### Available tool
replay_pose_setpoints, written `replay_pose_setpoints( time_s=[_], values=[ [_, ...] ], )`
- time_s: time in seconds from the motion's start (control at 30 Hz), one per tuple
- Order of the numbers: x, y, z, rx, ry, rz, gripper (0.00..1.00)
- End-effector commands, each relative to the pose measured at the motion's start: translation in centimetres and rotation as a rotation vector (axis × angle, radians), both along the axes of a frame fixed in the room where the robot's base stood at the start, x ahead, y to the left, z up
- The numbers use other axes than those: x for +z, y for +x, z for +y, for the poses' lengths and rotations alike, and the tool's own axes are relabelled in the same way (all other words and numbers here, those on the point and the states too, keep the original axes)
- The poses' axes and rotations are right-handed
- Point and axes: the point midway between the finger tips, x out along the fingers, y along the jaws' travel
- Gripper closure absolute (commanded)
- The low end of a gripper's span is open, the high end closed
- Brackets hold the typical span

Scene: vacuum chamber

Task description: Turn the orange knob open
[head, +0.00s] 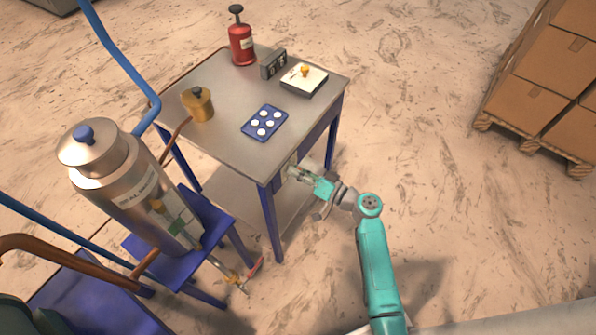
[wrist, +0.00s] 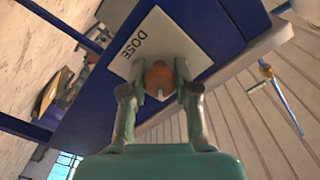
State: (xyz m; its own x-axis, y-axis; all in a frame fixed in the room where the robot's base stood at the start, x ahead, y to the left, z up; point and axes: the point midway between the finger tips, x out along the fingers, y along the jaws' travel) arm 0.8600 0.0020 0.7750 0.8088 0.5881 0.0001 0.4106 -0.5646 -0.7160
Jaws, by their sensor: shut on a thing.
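The orange knob (wrist: 158,76) sits on a white plate (wrist: 145,48) marked "DOSE" on a blue face in the wrist view. A pale pointer mark shows on the knob, towards the lower edge of the picture. My gripper (wrist: 159,88) has one finger on each side of the knob and is shut on it. In the head view my gripper (head: 301,174) reaches the near right side of the steel-topped table (head: 215,145), below its top. The knob itself is hidden or too small to tell there.
On the table stand a red bottle (head: 242,46), a dark device (head: 273,64), a white box with a yellow knob (head: 304,82), a blue tray (head: 250,131) and a brass pot (head: 199,107). A steel vessel (head: 120,190) stands left. Boxes (head: 541,67) are right. The floor between is clear.

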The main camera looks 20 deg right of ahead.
Motion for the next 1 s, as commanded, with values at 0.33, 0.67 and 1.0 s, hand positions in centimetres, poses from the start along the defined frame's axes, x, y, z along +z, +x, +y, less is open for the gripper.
replay_pose_setpoints(
  time_s=[0.33, 0.67, 1.0],
  values=[
    [-0.01, 0.02, -0.04, -0.001, 0.263, 0.191, 1.0],
    [-0.02, 0.01, -0.05, -0.001, 0.482, 0.35, 1.0],
    [-0.04, 0.02, -0.06, -0.002, 0.609, 0.442, 1.0]
  ],
)
